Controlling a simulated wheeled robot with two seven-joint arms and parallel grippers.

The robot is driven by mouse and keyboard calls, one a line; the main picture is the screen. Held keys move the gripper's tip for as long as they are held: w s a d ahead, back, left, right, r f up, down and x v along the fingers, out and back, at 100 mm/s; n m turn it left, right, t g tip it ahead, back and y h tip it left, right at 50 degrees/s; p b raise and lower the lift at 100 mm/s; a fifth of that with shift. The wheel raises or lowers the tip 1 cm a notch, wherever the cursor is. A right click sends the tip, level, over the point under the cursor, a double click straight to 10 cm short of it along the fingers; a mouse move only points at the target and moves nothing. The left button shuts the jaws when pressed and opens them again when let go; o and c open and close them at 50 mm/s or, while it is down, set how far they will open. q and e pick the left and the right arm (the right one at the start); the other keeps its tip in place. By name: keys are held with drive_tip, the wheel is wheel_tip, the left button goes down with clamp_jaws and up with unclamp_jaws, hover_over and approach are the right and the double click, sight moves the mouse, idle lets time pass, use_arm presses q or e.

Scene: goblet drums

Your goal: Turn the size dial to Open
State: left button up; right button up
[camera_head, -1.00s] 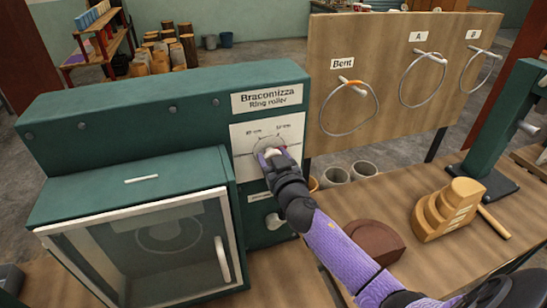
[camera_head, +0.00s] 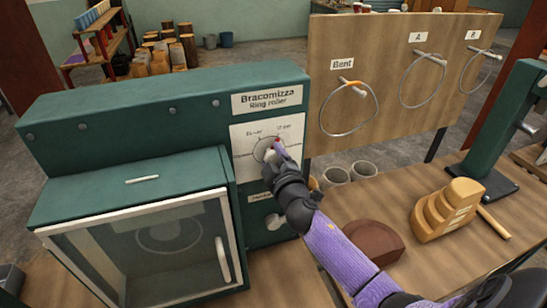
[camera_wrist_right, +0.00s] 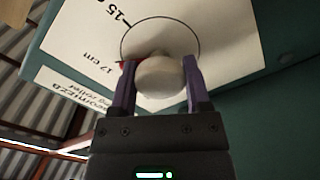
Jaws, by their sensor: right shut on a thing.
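The size dial (camera_wrist_right: 160,76) is a round pale knob on the white panel (camera_head: 241,133) of the green ring roller (camera_head: 120,105). In the right wrist view its red mark points toward the "17 cm" label, with "15" printed farther along. In the head view the red mark shows at the knob's upper right, and the small panel labels are hard to read. My right gripper (camera_wrist_right: 160,84) is shut on the knob, one purple finger on each side; it also shows in the head view (camera_head: 277,155), hiding most of the knob. My left gripper is out of view.
A second pale knob (camera_head: 273,221) sits lower on the machine, beside the glass-fronted door (camera_head: 165,255). A board (camera_head: 390,70) with hanging wire rings stands behind the table. Stepped wooden blocks (camera_head: 447,210) and a brown half-round block (camera_head: 374,242) lie to the right.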

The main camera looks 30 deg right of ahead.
drive_tip(key=n, duration=0.6)
drive_tip(key=shift+n, duration=0.3)
drive_tip(key=n+p, duration=0.1)
drive_tip(key=n, duration=0.5)
drive_tip(key=n+p, duration=0.1)
drive_tip(key=n, duration=0.5)
drive_tip(key=shift+n+p, duration=0.3)
drive_tip(key=shift+p, duration=0.1)
drive_tip(key=n+p, duration=0.1)
drive_tip(key=n, duration=0.3)
drive_tip(key=shift+n, duration=0.7)
drive_tip(key=o, duration=1.3)
